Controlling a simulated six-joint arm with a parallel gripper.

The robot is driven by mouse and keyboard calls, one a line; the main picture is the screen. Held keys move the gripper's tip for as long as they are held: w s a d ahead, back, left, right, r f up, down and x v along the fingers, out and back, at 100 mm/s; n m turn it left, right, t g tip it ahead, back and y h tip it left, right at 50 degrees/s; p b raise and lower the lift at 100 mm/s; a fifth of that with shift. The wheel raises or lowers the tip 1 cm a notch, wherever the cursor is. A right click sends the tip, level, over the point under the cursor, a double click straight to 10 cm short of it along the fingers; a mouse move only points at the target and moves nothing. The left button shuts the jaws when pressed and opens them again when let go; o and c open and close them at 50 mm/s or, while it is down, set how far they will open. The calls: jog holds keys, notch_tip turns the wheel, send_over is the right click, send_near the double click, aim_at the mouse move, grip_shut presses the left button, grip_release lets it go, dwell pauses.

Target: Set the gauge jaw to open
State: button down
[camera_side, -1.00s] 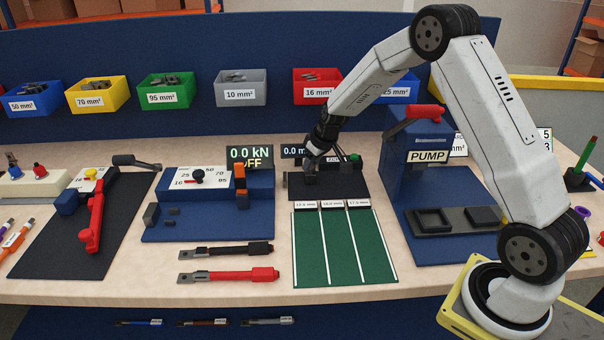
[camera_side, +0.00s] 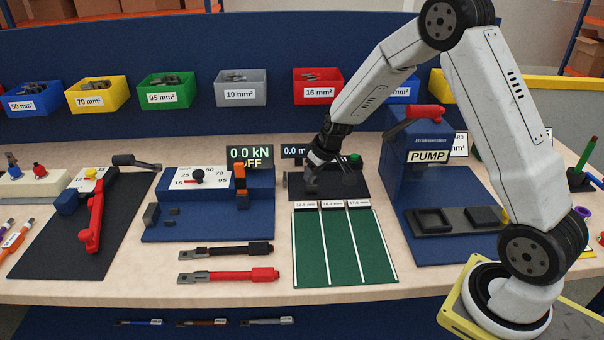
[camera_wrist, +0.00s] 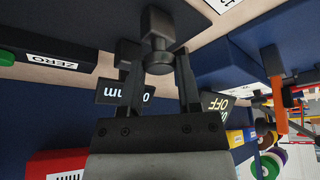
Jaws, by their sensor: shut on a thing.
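The gauge is a low dark unit on a black pad (camera_side: 350,187) at the middle of the bench. Its small display (camera_side: 293,152) reads about 0.0 mm, partly hidden by my arm. In the wrist view the display (camera_wrist: 128,96) appears upside down. My gripper (camera_side: 312,188) is low over the left part of the pad and hides most of the jaw in the side view. In the wrist view my gripper (camera_wrist: 157,72) has its two fingers on either side of a dark round jaw knob (camera_wrist: 159,62), which joins a dark block (camera_wrist: 158,25). It is shut on this knob.
A ZERO label (camera_wrist: 57,60) and green button (camera_side: 355,158) are right of my gripper in the side view. A green three-lane mat (camera_side: 343,250) lies in front. The blue crimp station (camera_side: 250,205) stands left, the blue PUMP press (camera_side: 395,190) right.

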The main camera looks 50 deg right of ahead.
jog(key=shift+s+a, duration=0.15)
jog(key=shift+a, duration=0.1)
jog(key=shift+c, duration=1.5)
grip_release()
jog(key=shift+d+r, duration=0.1)
jog(key=shift+r, duration=0.05)
jog(key=v, duration=0.7)
jog(key=shift+r, duration=0.25)
jog(key=shift+s, duration=0.15)
jog(key=s+a+f+g, duration=0.1)
jog(key=s+a, duration=0.4)
jog(key=s, duration=0.4)
jog(key=s+a+f+g, duration=0.1)
jog(key=s+a, duration=0.5)
jog(key=s, duration=0.3)
jog(key=shift+s+a, duration=0.2)
jog(key=shift+a, duration=0.05)
